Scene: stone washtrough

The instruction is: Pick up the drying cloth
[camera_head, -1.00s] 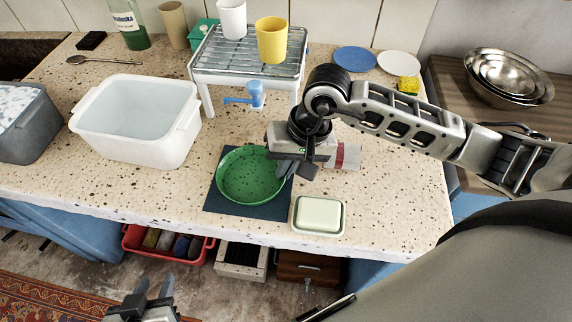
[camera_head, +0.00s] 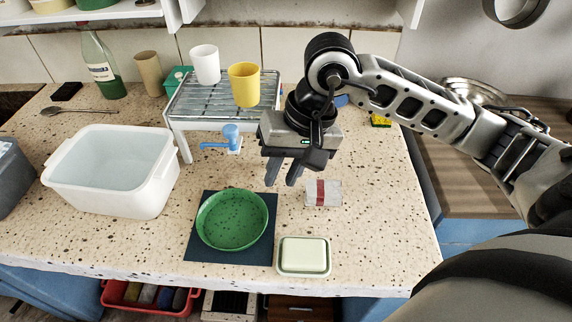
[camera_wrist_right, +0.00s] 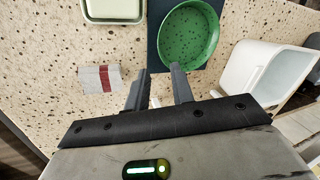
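The drying cloth (camera_head: 311,193) looks like a small folded pale grey piece with a red stripe. It lies flat on the speckled counter, right of the green plate (camera_head: 232,219) and above the soap dish (camera_head: 304,256). It also shows in the right wrist view (camera_wrist_right: 91,80), left of my fingers. My right gripper (camera_head: 280,182) is open and empty above the counter, left of the cloth in the head view. In the right wrist view its two fingers (camera_wrist_right: 157,88) stand apart with nothing between them. My left gripper is not in view.
The green plate rests on a dark blue mat (camera_head: 200,250). A white tub (camera_head: 110,185) stands left. Behind my right gripper is a metal rack (camera_head: 205,105) with a white cup (camera_head: 205,65) and a yellow cup (camera_head: 244,85). The counter right of the cloth is clear.

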